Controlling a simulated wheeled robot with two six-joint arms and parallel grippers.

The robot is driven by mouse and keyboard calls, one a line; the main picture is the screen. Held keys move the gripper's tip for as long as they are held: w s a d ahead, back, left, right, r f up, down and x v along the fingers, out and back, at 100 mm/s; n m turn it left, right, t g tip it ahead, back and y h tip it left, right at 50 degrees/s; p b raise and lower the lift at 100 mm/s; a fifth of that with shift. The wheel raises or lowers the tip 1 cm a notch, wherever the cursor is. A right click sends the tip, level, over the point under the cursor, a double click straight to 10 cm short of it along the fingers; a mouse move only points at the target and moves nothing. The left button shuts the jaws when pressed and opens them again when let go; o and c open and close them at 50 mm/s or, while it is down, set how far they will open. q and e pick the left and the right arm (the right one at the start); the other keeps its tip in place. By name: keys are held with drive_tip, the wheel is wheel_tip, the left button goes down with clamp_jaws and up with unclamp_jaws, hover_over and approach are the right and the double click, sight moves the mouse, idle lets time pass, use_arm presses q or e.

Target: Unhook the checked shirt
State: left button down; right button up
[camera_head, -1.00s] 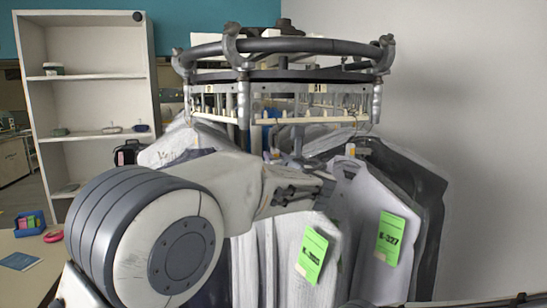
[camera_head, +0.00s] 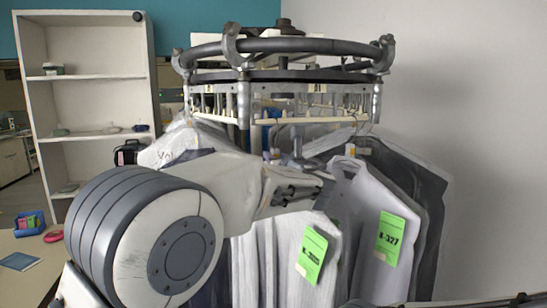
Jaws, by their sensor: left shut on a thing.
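The round garment rail (camera_head: 290,47) stands in the middle, with several hangers and covered garments below its ring. My left arm comes in from the left, and my left gripper (camera_head: 300,190) is among the garments, below the rail. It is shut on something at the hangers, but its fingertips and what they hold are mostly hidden. I cannot make out a checked pattern on any garment. A white garment (camera_head: 290,240) and a grey-white garment (camera_head: 360,215) hang right of and below the gripper, each with a green tag. My right gripper is not in view.
A dark grey garment (camera_head: 428,200) hangs at the rail's right side, with a plain wall beyond. A white shelf unit (camera_head: 90,100) stands at the left. A table (camera_head: 30,285) at lower left holds a blue box (camera_head: 29,223) and a red ring-shaped item (camera_head: 54,236).

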sight(276, 144)
use_arm(q)
drive_tip(key=shift+r, duration=0.15)
drive_tip(key=shift+r+p, duration=1.2)
drive_tip(key=shift+r, duration=0.45)
drive_tip(key=shift+s+d+f+b, duration=0.1)
drive_tip(key=shift+s+d+b, duration=0.1)
drive_tip(key=shift+s+b, duration=0.35)
drive_tip(key=shift+b+v, duration=0.5)
drive_tip(key=shift+v, duration=1.35)
drive_tip(key=shift+b+v, duration=0.35)
drive_tip(key=shift+v, duration=0.75)
drive_tip(key=b+v, duration=0.2)
drive_tip(key=v, duration=1)
